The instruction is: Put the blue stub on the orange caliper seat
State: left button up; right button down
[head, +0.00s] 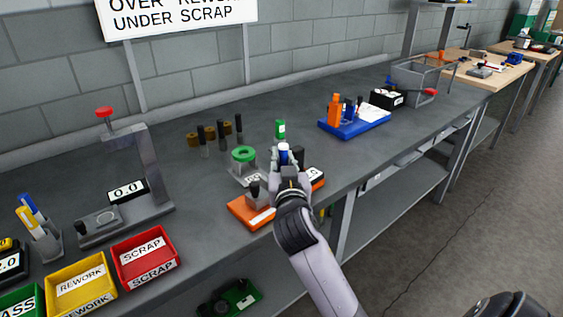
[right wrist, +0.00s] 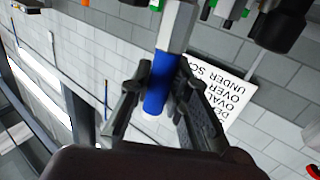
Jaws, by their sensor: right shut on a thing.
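My right gripper (head: 287,166) is shut on the blue stub (head: 283,149), which stands up out of the fingers with a pale top. In the right wrist view the blue stub (right wrist: 160,84) sits between the two fingers (right wrist: 158,92), with a light grey section adjoining it. My left gripper is out of view.
A grey holder with a green ring (head: 243,153) and a green piece (head: 280,129) stand close behind the gripper. Several dark posts stand further back. A blue tray (head: 340,129) lies to the right. Red (head: 174,242) and yellow (head: 104,262) bins stand at the front left.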

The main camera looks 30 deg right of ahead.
aim_at(281, 161)
jog(key=shift+w+d+f, duration=0.3)
jog(key=shift+w, duration=0.3)
jog(key=shift+w+d+f, duration=0.3)
jog(key=shift+w+f, duration=0.2)
jog(key=shift+w, duration=0.1)
jog(key=shift+w+d+f, duration=0.3)
jog(key=shift+w+f, duration=0.2)
jog(key=shift+w, duration=0.05)
jog(key=shift+w+d+f, duration=0.1)
jog(key=shift+w+f, duration=0.1)
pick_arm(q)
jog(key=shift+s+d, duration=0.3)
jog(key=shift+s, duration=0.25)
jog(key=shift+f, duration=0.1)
pick_arm(e)
jog(key=shift+s, duration=0.1)
jog(key=shift+f, duration=0.15)
jog(key=c, duration=1.5)
grip_release()
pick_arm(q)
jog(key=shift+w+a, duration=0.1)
